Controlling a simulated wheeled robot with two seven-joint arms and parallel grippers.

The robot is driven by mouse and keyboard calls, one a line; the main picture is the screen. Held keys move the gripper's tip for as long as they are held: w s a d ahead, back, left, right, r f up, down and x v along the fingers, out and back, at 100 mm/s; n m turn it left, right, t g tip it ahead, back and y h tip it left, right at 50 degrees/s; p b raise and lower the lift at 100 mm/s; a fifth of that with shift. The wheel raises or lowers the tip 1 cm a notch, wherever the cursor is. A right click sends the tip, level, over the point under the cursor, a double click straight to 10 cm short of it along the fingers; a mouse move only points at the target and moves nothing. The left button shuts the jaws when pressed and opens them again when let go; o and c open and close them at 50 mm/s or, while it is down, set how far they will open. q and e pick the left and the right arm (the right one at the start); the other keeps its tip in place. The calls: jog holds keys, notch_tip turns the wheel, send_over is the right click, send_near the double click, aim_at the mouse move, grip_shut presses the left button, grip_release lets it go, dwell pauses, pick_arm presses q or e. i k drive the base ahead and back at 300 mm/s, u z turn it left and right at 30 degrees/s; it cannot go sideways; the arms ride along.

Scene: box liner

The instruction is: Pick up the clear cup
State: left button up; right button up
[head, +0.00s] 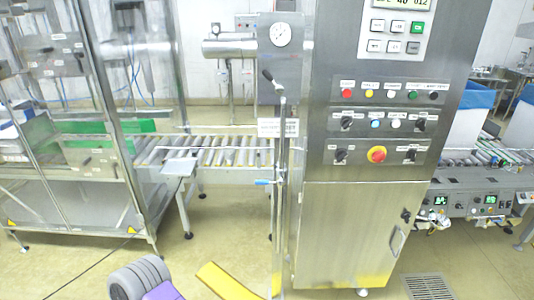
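No clear cup can be made out in the head view.
A steel control cabinet (350,235) with buttons stands right of the middle. A roller conveyor (225,155) runs left of it into a glazed machine frame (105,90). Another conveyor unit (468,205) with blue-lined boxes is at right. Open floor (225,232) lies in front.

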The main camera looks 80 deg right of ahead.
aim_at(229, 155)
jog(key=z, duration=1.9)
jog(key=i, duration=0.55)
jog(key=u, duration=0.85)
jog(key=i, duration=1.7)
jog(key=z, duration=0.7)
jog(key=i, duration=1.15)
jog(key=z, duration=0.15)
